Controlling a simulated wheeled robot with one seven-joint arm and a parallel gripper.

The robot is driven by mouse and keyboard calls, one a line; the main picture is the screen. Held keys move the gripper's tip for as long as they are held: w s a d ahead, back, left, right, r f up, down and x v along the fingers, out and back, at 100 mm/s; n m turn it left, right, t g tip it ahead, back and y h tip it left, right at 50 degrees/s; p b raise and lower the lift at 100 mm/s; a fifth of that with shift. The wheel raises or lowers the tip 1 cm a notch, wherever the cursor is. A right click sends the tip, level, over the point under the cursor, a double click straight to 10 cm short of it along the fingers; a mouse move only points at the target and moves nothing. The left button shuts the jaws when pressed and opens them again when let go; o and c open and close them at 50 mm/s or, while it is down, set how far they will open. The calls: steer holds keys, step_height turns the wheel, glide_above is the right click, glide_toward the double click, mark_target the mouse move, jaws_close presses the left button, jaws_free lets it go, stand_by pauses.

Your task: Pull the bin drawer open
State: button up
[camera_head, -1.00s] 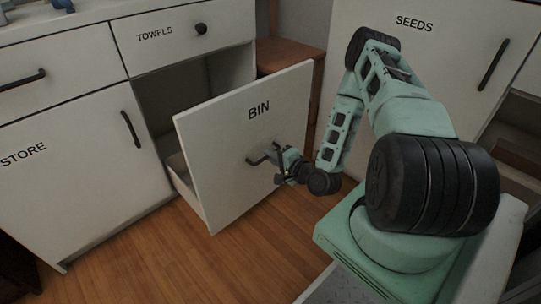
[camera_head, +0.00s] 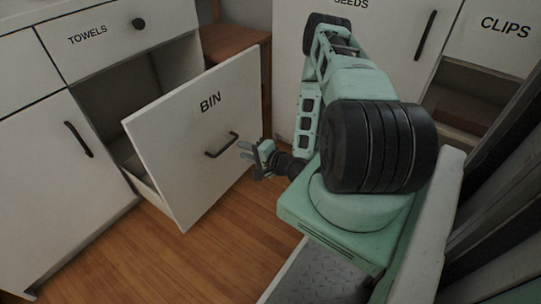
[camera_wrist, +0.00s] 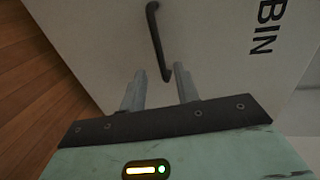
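The bin drawer (camera_head: 185,150) is a white front marked BIN, pulled well out of the cabinet, with its side wall and dark inside showing behind it. Its black bar handle (camera_head: 221,146) sits on the front. My gripper (camera_head: 243,151) is just off the front, to the right of the handle in the head view, and apart from it. In the wrist view the two grey fingers (camera_wrist: 160,88) are spread with nothing between them. The handle (camera_wrist: 158,40) lies ahead of the fingertips there.
A white cabinet with a TOWELS drawer (camera_head: 110,35) and a lower door stands at the left. A brown wooden piece (camera_head: 228,45) is behind the bin drawer. White cabinets, one marked CLIPS (camera_head: 500,45), stand at the right. Wooden floor (camera_head: 130,255) is clear in front.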

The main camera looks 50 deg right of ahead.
steer(key=p+v, duration=0.2)
steer(key=v, duration=0.9)
steer(key=shift+p, duration=0.3)
